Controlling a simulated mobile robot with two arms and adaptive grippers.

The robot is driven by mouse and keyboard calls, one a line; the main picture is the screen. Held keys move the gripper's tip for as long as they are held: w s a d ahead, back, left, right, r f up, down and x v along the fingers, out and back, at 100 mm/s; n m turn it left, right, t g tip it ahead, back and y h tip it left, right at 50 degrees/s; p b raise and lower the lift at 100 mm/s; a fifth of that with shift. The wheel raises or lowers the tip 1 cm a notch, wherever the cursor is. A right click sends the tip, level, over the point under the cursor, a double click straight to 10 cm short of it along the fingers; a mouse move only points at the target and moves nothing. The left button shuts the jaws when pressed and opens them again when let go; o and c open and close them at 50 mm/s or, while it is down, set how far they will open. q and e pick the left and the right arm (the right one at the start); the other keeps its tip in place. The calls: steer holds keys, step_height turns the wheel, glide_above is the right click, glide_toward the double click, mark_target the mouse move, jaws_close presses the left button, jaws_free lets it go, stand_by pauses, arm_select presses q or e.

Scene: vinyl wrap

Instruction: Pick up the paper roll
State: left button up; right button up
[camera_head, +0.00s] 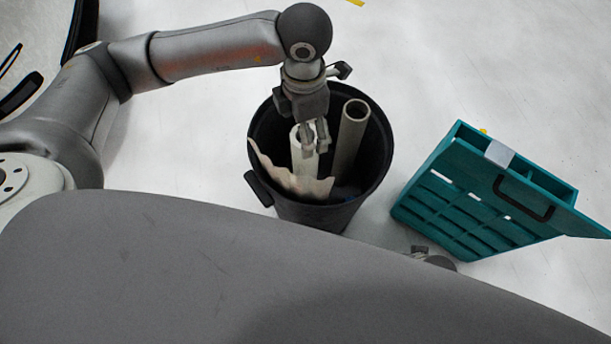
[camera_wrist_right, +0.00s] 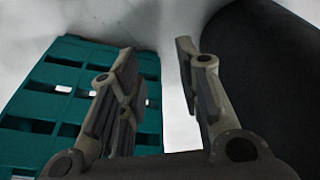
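A white paper roll (camera_head: 304,168) stands upright, slightly tilted, inside a black bin (camera_head: 378,178). My left gripper (camera_head: 315,148) points down into the bin at the top of this roll, with its fingers overlapping the roll's upper end. Whether they are closed on it cannot be made out. A second, grey-beige tube (camera_head: 350,138) leans in the bin just right of the gripper. My right gripper (camera_wrist_right: 156,52) is open and empty in the wrist view, low between the bin and a teal crate.
The teal crate (camera_head: 480,200) with a black handle stands tilted to the right of the bin. A torn-edged pale sheet (camera_head: 285,180) lines the bin's near left side. The bin's side (camera_wrist_right: 265,75) is close to my right fingers. White floor is clear behind.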

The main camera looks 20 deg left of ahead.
arm_select(q)
glide_above(309, 166)
steer(key=w+a, duration=0.2)
steer(key=w, duration=0.1)
steer(key=shift+f, duration=2.8)
steer(key=shift+s+d+b, duration=0.15)
steer(key=shift+s+b, duration=0.05)
steer(key=shift+b, duration=0.1)
arm_select(e)
steer(key=shift+w+r, duration=0.15)
steer(key=shift+r, duration=0.45)
steer(key=shift+w+r, duration=0.15)
steer(key=shift+r, duration=0.45)
arm_select(q)
steer(key=shift+c, duration=0.5)
